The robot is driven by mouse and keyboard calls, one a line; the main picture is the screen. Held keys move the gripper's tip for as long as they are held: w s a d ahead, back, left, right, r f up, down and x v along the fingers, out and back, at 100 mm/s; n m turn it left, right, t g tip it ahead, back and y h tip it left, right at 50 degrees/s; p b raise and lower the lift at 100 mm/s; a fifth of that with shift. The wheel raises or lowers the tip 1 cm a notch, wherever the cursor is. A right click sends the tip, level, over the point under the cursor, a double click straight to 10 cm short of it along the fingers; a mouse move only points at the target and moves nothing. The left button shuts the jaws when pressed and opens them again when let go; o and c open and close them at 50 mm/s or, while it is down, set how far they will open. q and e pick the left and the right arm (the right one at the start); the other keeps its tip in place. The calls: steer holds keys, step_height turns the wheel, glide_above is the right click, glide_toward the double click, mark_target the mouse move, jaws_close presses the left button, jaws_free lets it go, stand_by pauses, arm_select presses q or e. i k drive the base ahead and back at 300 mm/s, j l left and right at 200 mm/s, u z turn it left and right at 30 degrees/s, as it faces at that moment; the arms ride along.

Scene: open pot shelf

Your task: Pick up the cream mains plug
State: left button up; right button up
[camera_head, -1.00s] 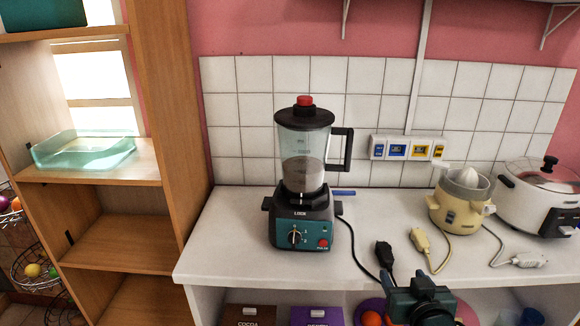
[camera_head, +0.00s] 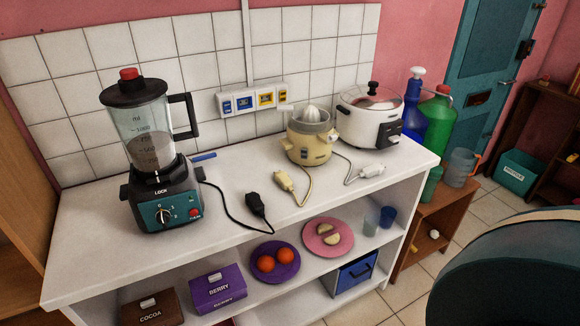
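The cream mains plug (camera_head: 285,181) lies on the white counter top (camera_head: 110,250) near its front edge. Its cream cord curves back to the cream citrus juicer (camera_head: 311,140). A black plug (camera_head: 256,204) lies to its left, on the blender's cord, and a white plug (camera_head: 371,171) lies to its right. All three plugs are apart from each other. Neither of my grippers shows in this view. Nothing covers the cream plug.
A blender (camera_head: 155,150) stands at left, a white cooker (camera_head: 368,117) at right. A socket strip (camera_head: 253,99) is on the tiles behind. Plates and boxes, including a purple box (camera_head: 217,289), sit on the shelf below. A large dark teal rounded shape (camera_head: 510,270) blocks the lower right.

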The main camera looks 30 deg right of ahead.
mark_target(281, 176)
steer(key=z, duration=0.95)
steer(key=i+l+u, duration=0.55)
steer(key=l, duration=0.25)
steer(key=i+l+u, duration=0.25)
steer(key=l, duration=0.25)
steer(key=k, duration=0.4)
steer(key=i, duration=0.55)
